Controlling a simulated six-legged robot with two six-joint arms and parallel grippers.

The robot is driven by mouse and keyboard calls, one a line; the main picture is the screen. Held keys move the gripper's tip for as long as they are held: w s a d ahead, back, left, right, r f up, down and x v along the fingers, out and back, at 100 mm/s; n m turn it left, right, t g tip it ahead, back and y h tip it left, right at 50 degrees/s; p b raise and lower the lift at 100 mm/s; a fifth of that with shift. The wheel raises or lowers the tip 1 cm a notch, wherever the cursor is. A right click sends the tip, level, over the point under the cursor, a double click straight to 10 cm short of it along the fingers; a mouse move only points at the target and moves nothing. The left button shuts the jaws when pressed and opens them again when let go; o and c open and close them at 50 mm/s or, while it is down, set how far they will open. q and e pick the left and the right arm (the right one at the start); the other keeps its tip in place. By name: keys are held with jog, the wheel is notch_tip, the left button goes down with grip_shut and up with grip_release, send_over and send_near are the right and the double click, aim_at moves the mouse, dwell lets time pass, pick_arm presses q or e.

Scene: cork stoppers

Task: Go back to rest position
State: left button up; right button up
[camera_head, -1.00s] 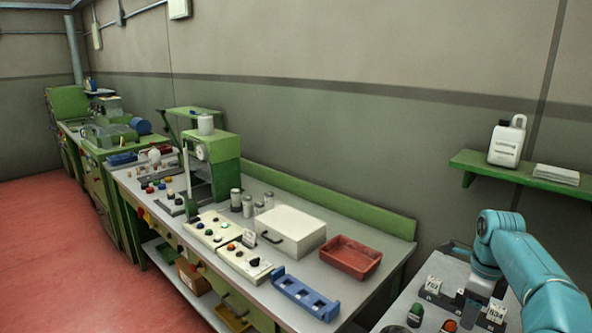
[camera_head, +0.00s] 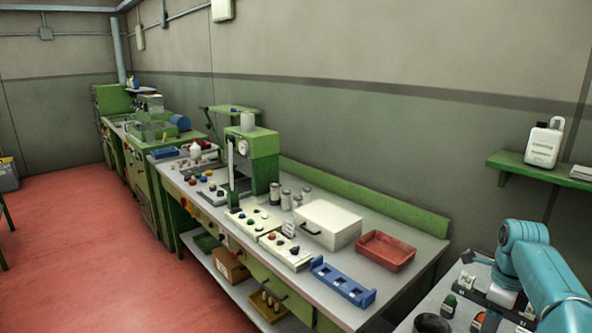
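My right arm (camera_head: 548,270), teal, comes in at the lower right over a side bench (camera_head: 437,295). It bends at a rounded joint, and its lower part drops towards the small things there. I make out no fingers of the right gripper. My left arm and gripper are not in the picture. No cork stopper can be told for sure; some small pale pieces are too small to name.
The long bench carries a blue rack (camera_head: 342,280), red tray (camera_head: 385,252), white box (camera_head: 328,222), button panels (camera_head: 285,250) and green machine (camera_head: 262,160). A white jug (camera_head: 544,144) stands on the green wall shelf (camera_head: 520,168). Red floor (camera_head: 90,240) is free at left.

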jog(key=s+a+f+n+g+y, duration=0.15)
jog(key=s+a+f+n, duration=0.3)
jog(key=a+f, duration=0.65)
jog(key=s+a+f+n+g+y, duration=0.1)
jog(key=s+a+f+n+g, duration=0.3)
jog(key=a+f, duration=0.65)
jog(key=s+a+f+n+t, duration=0.3)
jog(key=s+a+f+n, duration=0.2)
jog(key=s+n, duration=0.3)
jog(key=s+a+f+n+t+y, duration=0.1)
jog(key=s+a+f+n+t, duration=0.2)
jog(key=s+n, duration=0.6)
notch_tip(320, 180, down, 2)
jog(key=shift+s+a, duration=0.55)
jog(key=shift+a, duration=0.65)
jog(key=shift+w, duration=0.15)
jog(key=shift+d, duration=0.15)
